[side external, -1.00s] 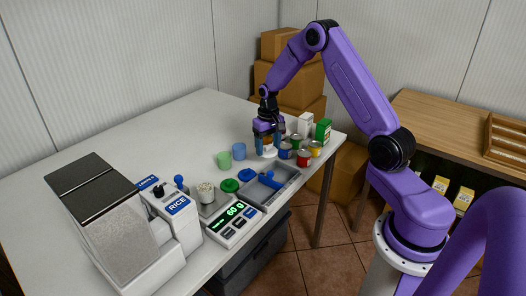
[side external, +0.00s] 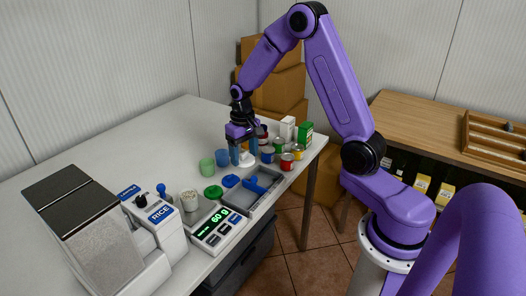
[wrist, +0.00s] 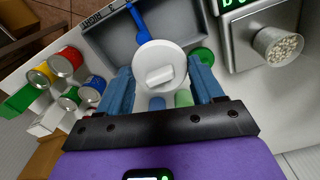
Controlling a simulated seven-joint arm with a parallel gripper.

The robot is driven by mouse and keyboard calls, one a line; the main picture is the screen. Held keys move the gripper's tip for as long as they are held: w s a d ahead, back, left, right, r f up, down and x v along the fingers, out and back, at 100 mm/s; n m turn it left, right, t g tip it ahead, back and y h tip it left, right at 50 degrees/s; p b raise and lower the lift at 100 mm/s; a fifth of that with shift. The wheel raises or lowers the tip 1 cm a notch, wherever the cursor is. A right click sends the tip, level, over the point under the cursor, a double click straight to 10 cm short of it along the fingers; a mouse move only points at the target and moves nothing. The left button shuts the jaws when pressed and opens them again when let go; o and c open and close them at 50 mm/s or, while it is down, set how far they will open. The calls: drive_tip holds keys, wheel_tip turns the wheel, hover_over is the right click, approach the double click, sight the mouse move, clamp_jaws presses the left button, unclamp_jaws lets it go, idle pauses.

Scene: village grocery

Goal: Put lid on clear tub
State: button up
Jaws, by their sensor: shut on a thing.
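The white round lid (wrist: 172,52) with a raised block-shaped knob is held between the blue fingers of my gripper (wrist: 160,70) in the wrist view. In the side view the lid (side external: 247,161) shows between the fingertips of my gripper (side external: 243,155), near the grey tray. Whether it touches the table is hard to tell. The clear tub (side external: 189,202), filled with pale grains, stands upright and uncovered on the scale plate, nearer the camera and left of the lid. In the wrist view the tub (wrist: 277,45) is at the right, apart from my gripper.
A grey tray (side external: 264,202) holds a blue tool. Several cans (side external: 287,161) stand right. The rice dispenser (side external: 160,225) is left of the scale (side external: 218,229).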

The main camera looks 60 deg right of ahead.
drive_tip(key=w+a+r+n, duration=0.1)
drive_tip(key=w+a, duration=0.3)
drive_tip(key=a, duration=0.5)
drive_tip(key=w+a+r+n, duration=0.1)
drive_tip(key=w+a, duration=0.2)
drive_tip(key=a, duration=0.6)
drive_tip(key=shift+w+d+f, duration=0.1)
drive_tip(key=shift+f, duration=1.3)
drive_tip(key=shift+w+d+f, duration=0.1)
drive_tip(key=shift+f, duration=1.25)
drive_tip(key=shift+f, duration=0.35)
drive_tip(key=o, duration=1.1)
drive_tip(key=shift+c, duration=0.2)
drive_tip(key=shift+o, duration=0.4)
drive_tip(key=shift+r, duration=0.1)
drive_tip(key=shift+r, duration=2.65)
